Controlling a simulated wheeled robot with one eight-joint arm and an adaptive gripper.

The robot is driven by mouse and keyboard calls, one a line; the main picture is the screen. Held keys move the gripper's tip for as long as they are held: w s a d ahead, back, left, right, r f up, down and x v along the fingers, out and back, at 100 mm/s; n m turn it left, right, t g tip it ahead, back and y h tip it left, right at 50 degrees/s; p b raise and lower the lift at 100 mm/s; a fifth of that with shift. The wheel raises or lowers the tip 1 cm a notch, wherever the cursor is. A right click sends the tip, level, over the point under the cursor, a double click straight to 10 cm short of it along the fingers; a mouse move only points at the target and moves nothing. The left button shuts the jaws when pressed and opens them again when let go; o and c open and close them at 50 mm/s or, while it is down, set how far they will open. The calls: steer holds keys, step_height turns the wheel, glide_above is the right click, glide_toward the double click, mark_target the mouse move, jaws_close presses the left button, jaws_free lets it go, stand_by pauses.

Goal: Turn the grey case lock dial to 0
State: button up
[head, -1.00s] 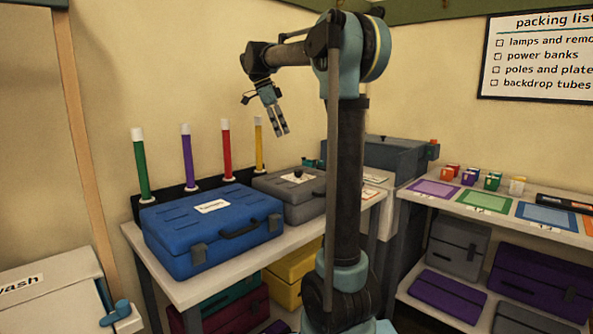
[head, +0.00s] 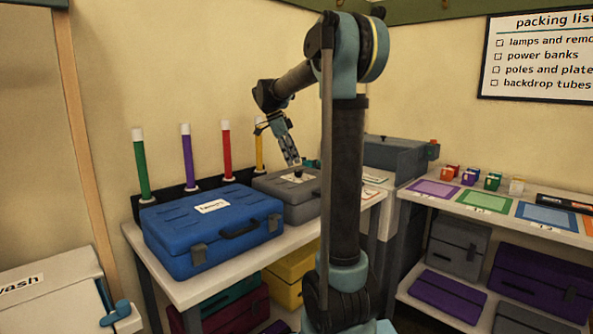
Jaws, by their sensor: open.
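The grey case (head: 304,206) lies closed on the white table, to the right of the blue case. The lock dial (head: 298,174) is a small dark knob on a white plate (head: 290,179) on top of the grey case. The dial's setting is too small to read. My gripper (head: 294,163) is open and points down, just above the dial and close to it. I cannot tell whether the fingers are around the dial or still above it.
A blue case (head: 190,242) with a white label stands left of the grey case. Green, purple, red and yellow tubes (head: 187,155) stand upright behind the cases. A grey bin (head: 393,158) is at the right. A shelf with coloured mats (head: 486,202) stands further right.

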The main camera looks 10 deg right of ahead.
mark_target(298, 173)
steer(key=shift+x, duration=2.45)
steer(key=shift+c, duration=0.4)
steer(key=c, duration=0.9)
